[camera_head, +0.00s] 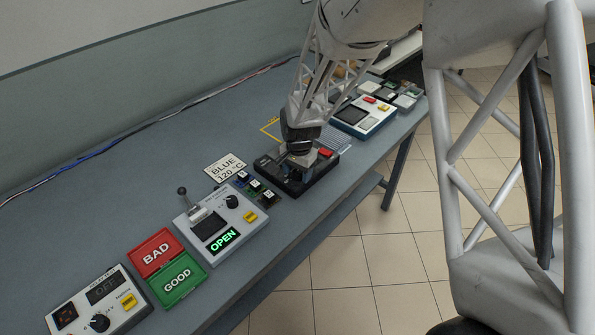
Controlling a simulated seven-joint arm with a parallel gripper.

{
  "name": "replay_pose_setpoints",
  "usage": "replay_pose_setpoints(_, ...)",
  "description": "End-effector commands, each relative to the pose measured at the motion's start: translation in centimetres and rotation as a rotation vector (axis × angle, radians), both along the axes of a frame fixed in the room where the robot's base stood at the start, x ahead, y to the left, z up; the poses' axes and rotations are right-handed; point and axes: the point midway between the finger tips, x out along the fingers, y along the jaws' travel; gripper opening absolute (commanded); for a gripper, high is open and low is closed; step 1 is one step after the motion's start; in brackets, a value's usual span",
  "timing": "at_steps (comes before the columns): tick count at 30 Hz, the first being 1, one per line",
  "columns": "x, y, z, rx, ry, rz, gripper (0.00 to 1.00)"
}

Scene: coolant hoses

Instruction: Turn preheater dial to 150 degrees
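A grey box (98,307) at the near left end of the bench carries a black dial (99,322), a display (103,290) that appears to read OFF, and a yellow button (128,300). Its small print is too blurred to read fully, and the dial's setting cannot be made out. My gripper (299,158) points down over a black device (293,181) with a red button, farther along the bench and well away from that dial. The fingers are dark and mostly hidden, so I cannot tell whether they are open, shut or touching anything.
A second grey unit (222,222) has an upright lever, a dial and a green OPEN display. Red BAD (156,251) and green GOOD (178,280) trays lie between the two grey units. A card (226,168) reads BLUE 120 °C. The bench's back left surface is mostly clear.

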Motion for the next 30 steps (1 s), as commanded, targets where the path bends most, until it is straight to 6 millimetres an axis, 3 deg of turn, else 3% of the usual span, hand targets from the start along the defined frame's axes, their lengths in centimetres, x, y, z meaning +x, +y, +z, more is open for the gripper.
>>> replay_pose_setpoints(14, 0.0, 0.0, 0.7, 0.0, 0.0, 0.001, 0.6)
replay_pose_setpoints(30, -0.2, -0.3, 6.8, 0.0, 0.0, 0.0, 0.6)
